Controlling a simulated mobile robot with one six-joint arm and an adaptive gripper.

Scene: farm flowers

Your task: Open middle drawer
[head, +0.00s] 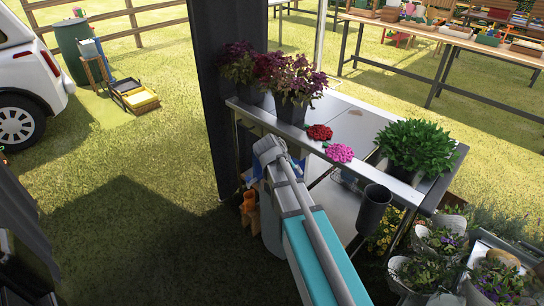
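A metal-topped work table (351,125) stands at the centre right. No middle drawer can be made out; the table's near front under the top is partly covered by my arm. My teal and grey arm reaches from the bottom up to the table's near left edge. Its grey end joint shows beside that edge, but my gripper's fingers are not visible. Whether they touch anything cannot be told.
Wrapped bouquets (440,241) crowd the lower right. Grass at left is open.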

